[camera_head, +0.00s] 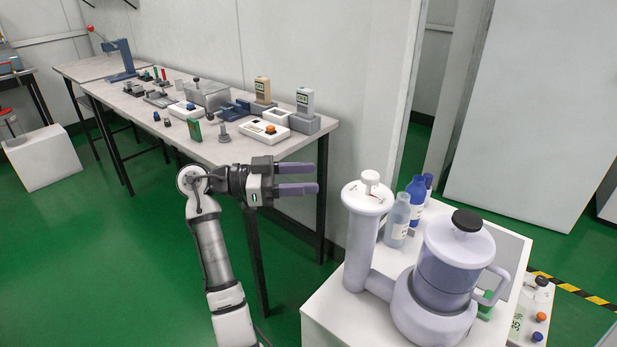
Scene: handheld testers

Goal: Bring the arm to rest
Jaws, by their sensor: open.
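My gripper (298,178) shows in the head view, at the end of my white and grey arm. Its two purple-grey fingers point right, spread apart, with nothing between them. It is raised in front of the near end of the long table, with the table's legs visible behind it. My arm comes up from the bottom of the picture and bends at the elbow or wrist joint left of the gripper.
The long table (230,152) bears several testers and small parts, including a grey handheld tester (305,102) in a stand. At right, a white cabinet (325,310) holds a large jug-like device (455,262) and bottles (398,220). Green floor (150,240) lies open at left.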

